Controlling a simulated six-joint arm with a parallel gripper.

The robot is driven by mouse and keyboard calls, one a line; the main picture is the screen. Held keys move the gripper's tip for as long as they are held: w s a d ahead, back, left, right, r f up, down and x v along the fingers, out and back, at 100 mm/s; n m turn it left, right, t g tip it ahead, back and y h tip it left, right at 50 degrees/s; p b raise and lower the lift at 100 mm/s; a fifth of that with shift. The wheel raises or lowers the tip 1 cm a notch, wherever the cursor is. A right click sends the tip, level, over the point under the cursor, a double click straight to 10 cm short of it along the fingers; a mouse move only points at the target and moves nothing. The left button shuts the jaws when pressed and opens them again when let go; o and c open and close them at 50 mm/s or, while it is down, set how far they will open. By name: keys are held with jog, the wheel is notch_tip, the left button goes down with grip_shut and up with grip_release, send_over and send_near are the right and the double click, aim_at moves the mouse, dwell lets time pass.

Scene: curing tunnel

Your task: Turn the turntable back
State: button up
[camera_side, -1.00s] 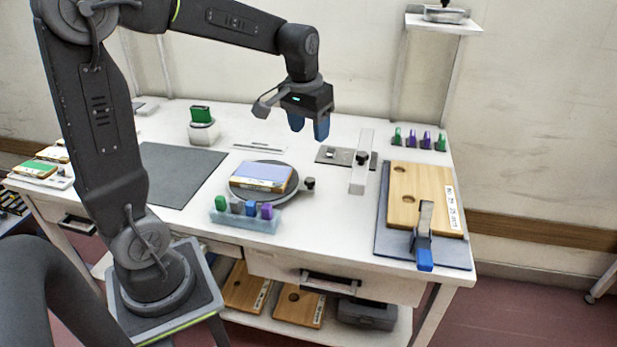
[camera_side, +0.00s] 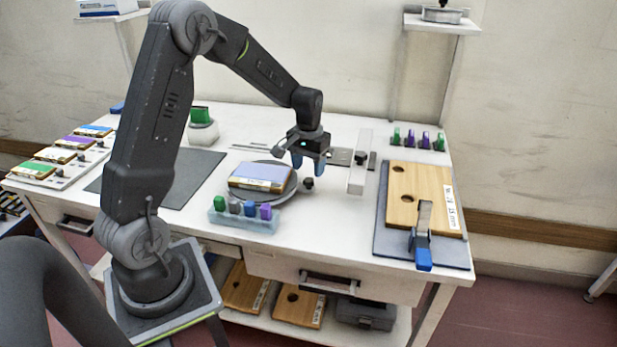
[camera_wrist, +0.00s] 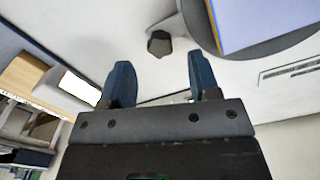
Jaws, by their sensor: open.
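The turntable (camera_side: 287,191) is a round grey disc on the white table, with a block (camera_side: 261,178) with a lilac top lying on it. A small dark knob (camera_side: 308,183) sticks out at its right edge. My gripper (camera_side: 308,168) is above and just behind the knob, fingers pointing down, open and empty. In the wrist view the knob (camera_wrist: 159,43) lies beyond the gap between the two blue fingertips (camera_wrist: 160,75), apart from both. The turntable's rim (camera_wrist: 203,35) and the block's blue edge (camera_wrist: 240,25) show at the upper right there.
A clear rack (camera_side: 245,218) with several coloured pieces stands in front of the turntable. A white upright bar (camera_side: 359,165) with a dark knob stands to the right. A wooden board (camera_side: 408,195) with a clamp (camera_side: 423,235) lies further right. A dark mat (camera_side: 196,175) lies left.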

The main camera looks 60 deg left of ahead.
aim_at(308, 180)
jog(key=shift+f, duration=1.95)
jog(key=shift+c, duration=0.3)
grip_shut()
